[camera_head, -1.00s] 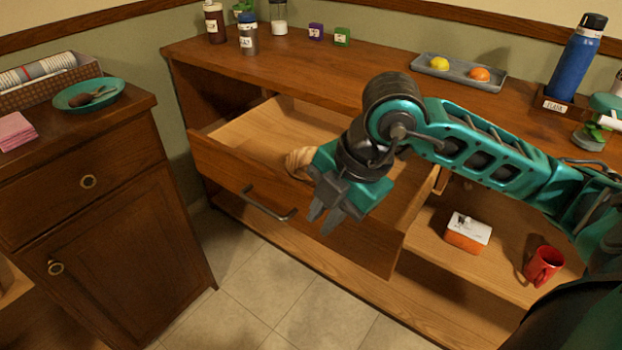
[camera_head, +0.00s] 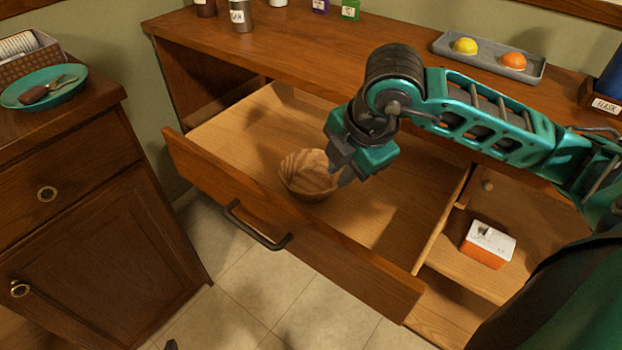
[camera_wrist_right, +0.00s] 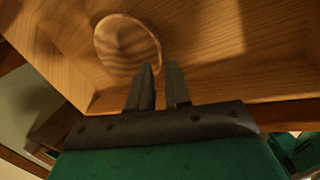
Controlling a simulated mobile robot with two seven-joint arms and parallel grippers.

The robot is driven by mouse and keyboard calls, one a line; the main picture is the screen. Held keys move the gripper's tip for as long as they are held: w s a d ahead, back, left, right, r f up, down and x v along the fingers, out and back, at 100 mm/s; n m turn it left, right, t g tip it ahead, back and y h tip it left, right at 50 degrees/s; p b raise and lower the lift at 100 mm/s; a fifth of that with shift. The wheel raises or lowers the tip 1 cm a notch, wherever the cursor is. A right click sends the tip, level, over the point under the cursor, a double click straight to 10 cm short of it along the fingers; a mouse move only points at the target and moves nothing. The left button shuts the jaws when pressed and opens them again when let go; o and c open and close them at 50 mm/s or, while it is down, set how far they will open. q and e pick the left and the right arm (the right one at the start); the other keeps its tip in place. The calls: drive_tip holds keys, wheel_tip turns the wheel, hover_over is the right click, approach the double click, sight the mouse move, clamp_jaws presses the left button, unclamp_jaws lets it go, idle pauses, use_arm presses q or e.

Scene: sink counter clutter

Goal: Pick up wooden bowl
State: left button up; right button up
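The wooden bowl (camera_head: 308,172) sits upright in the open drawer, near its front wall, and looks empty. It also shows in the right wrist view (camera_wrist_right: 127,45), just beyond my fingertips. My right gripper (camera_head: 345,168) is above the drawer at the right side of the bowl, fingers pointing down. My left gripper is not clearly seen.
The open drawer (camera_head: 240,125) has free floor around the bowl; its front wall (camera_head: 330,245) is close by. The counter (camera_head: 330,50) overhangs the back. A grey tray (camera_head: 490,58) with a lemon and an orange is on it. A white-orange box (camera_head: 488,244) sits on the right shelf.

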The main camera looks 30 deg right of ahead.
sight(330, 187)
drive_tip(key=x, duration=0.4)
drive_tip(key=shift+b, duration=0.3)
drive_tip(key=b+x, duration=0.1)
drive_tip(key=x, duration=0.3)
drive_tip(key=shift+w+f, duration=0.3)
drive_tip(key=shift+c, duration=0.5)
clamp_jaws()
